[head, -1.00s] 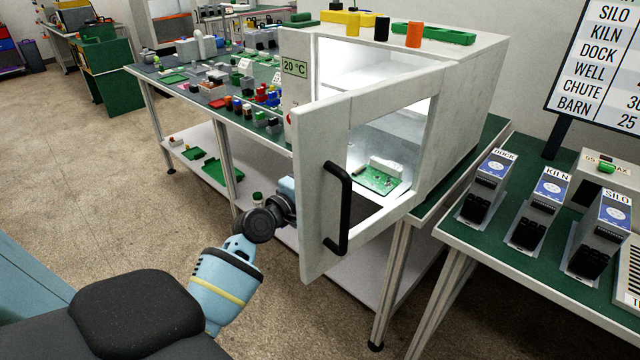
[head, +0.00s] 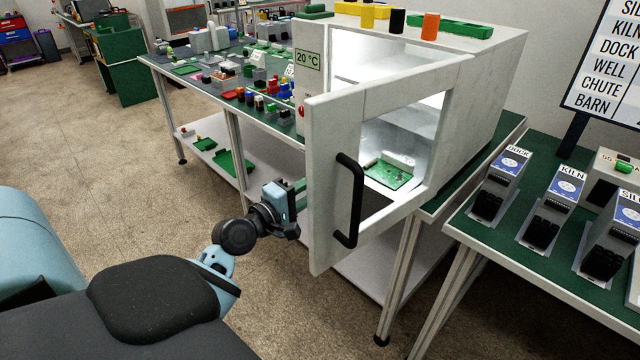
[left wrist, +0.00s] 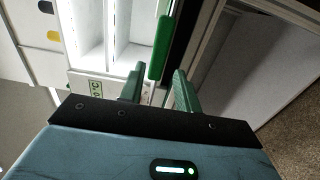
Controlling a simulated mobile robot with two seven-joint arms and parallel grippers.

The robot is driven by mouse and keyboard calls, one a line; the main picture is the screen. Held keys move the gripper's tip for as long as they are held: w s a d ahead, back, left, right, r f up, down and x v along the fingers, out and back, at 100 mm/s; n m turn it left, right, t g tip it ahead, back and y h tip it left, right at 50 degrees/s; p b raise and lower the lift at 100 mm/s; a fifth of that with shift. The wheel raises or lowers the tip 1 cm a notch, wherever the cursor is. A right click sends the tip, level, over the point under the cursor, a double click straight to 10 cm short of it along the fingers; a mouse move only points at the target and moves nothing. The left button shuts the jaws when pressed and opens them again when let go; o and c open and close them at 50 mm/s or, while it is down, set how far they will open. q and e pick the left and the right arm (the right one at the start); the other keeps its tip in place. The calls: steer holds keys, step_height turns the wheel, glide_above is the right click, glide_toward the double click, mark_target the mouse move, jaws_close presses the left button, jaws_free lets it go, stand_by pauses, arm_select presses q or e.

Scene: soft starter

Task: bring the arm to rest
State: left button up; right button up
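My left gripper (head: 296,200) is just left of the open chamber door (head: 335,110) in the head view, its tips partly hidden by the door edge. In the left wrist view its two green fingers (left wrist: 157,90) stand apart with nothing held between them. Beyond the fingertips is a green piece (left wrist: 160,48), likely the circuit board. In the head view, a green circuit board (head: 385,176) lies on the lit floor of the white chamber (head: 455,105). My right gripper is out of view.
The door's black handle (head: 349,200) faces me. The chamber stands on a green-topped bench, with colored cylinders on top. To the right, a green table holds blue-labelled units (head: 500,185) and a sign (head: 602,70) behind. Open floor (head: 120,170) lies to the left.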

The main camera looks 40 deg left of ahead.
arm_select(q)
steer(key=shift+s, duration=0.4)
